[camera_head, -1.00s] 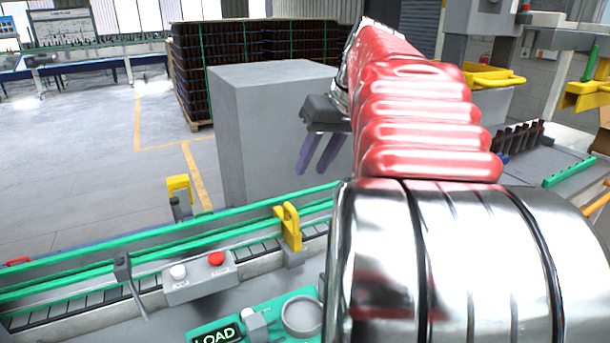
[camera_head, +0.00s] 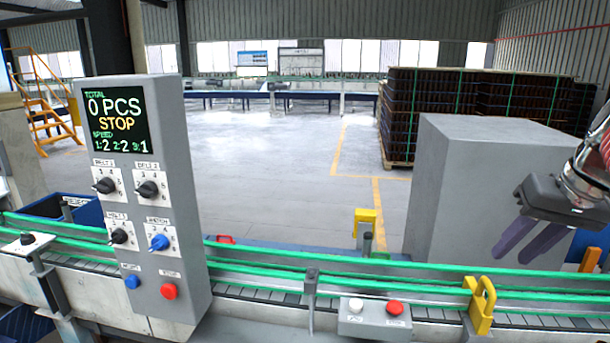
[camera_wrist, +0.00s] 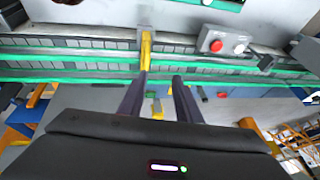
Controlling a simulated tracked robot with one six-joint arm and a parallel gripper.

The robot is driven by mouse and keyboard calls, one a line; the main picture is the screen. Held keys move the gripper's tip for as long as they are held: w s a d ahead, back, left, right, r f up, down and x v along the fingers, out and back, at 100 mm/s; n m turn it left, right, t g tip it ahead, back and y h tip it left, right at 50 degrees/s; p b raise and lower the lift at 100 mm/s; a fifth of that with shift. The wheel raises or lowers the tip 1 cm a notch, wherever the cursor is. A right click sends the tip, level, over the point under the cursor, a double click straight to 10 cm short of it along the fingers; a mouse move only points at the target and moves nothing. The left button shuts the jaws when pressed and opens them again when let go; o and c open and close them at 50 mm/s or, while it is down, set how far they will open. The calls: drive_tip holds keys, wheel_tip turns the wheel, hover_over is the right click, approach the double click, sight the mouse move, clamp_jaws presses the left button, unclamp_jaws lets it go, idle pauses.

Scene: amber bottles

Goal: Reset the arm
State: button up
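My gripper (camera_head: 531,243) is at the right edge of the head view, in front of the large grey box and above the green-railed conveyor (camera_head: 250,258). Its two dark purple fingers point down and to the left, with a gap between them. In the wrist view my gripper (camera_wrist: 160,82) also shows its fingers apart, with nothing held between them. The conveyor lies beyond the fingertips there. Most of my arm is outside the head view.
A control panel (camera_head: 172,215) with a display reading "0 PCS STOP" stands at left. A yellow bracket (camera_head: 482,305) and a small button box (camera_head: 374,318) sit along the conveyor. The grey box (camera_head: 465,185) stands behind it, near stacked dark crates (camera_head: 440,110). Open floor lies at centre.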

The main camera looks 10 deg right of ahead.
drive_tip(key=s+a+f+n, duration=0.1)
drive_tip(key=s+a+f, duration=0.2)
drive_tip(key=a+f, duration=0.2)
drive_tip(key=s+a+f+n, duration=0.1)
drive_tip(key=s+a+f, duration=0.2)
drive_tip(key=a, duration=0.9)
drive_tip(key=s+a+f+n, duration=0.1)
drive_tip(key=s+a+f, duration=0.2)
drive_tip(key=a+f, duration=0.6)
drive_tip(key=shift+s+t+h, duration=0.3)
drive_tip(key=shift+t, duration=0.1)
drive_tip(key=shift+a+f, duration=0.1)
drive_tip(key=shift+a, duration=0.05)
idle(1.0)
